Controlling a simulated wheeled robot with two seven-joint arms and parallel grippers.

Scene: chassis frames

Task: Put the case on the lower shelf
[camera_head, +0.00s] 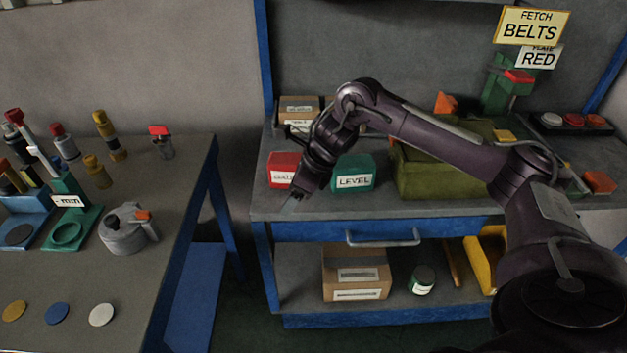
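An olive green box (420,178), which looks like the case, sits on the bench top (375,204) at the right, partly hidden behind my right arm. The lower shelf (302,292) is under the blue drawer and holds several things. My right gripper (294,201) reaches in from the right and points down and left, near the front left of the bench top, in front of a red box. It is well left of the olive box and apart from it. Its fingers are too small and dark to tell open from shut. My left gripper is out of view.
A red box (283,163) and a green LEVEL box (353,172) stand on the bench. The shelf holds a cardboard box (356,274), a green jar (422,280) and a yellow item (486,262). A left table (75,275) holds a kettle (124,230). Bare shelf shows left of the cardboard box.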

